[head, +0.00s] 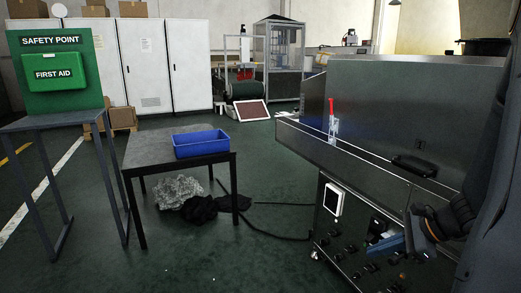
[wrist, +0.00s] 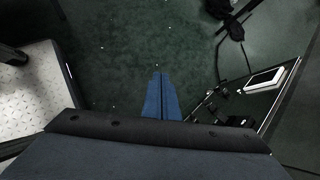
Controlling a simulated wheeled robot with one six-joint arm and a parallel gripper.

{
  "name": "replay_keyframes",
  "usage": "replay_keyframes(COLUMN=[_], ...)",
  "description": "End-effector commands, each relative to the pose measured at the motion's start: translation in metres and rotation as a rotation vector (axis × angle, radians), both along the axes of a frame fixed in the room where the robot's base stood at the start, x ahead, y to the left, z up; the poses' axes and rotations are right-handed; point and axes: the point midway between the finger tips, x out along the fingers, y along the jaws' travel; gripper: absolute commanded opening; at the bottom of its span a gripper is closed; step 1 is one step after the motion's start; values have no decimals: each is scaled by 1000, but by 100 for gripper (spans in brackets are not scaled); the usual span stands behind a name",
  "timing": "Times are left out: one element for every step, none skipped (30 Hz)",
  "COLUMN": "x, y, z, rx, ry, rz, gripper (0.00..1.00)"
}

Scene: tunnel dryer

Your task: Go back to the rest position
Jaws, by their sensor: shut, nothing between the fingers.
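My gripper (head: 389,245) shows at the lower right of the head view, in front of the dryer's control panel. Its blue fingers are together with nothing between them. In the wrist view the closed fingers (wrist: 161,97) point down at the green floor. The steel tunnel dryer (head: 420,100) fills the right of the head view. A red-handled clamp (head: 332,118) stands upright on its near ledge.
A dark table (head: 141,150) with a blue bin (head: 201,143) stands left of centre. Crumpled material and cables lie below and beside it. A green first aid stand (head: 56,75) is at left. Open floor (head: 190,265) lies between the table and dryer.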

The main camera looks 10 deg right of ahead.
Motion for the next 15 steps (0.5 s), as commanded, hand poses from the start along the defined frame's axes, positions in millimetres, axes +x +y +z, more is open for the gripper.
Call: replay_keyframes(x=[5,6,6,5,4,0,-2,-5,-11,-15,-19,-26,-31,-37,-45], y=[30,46,67,81,96,115,128,141,158,170,182,197,207,217,229], z=[12,18,25,30,35,42,46,51,57,61,65,70,74,78,82], rx=[-39,-61,-89,-112,-133,-162,-184,-207,-236,-259,-281,-312,-335,-357,-388], ry=[-8,-12,-17,-22,-28,-35,-41,-48,-59,-67,-75,-86,-97,-107,-121], rz=[118,185,273,338,404,490,555,620,708,772,835,922,986,1049,1133], gripper=[0,0,0,0,0,0,0,0,0,0,0,0,0,0,0])
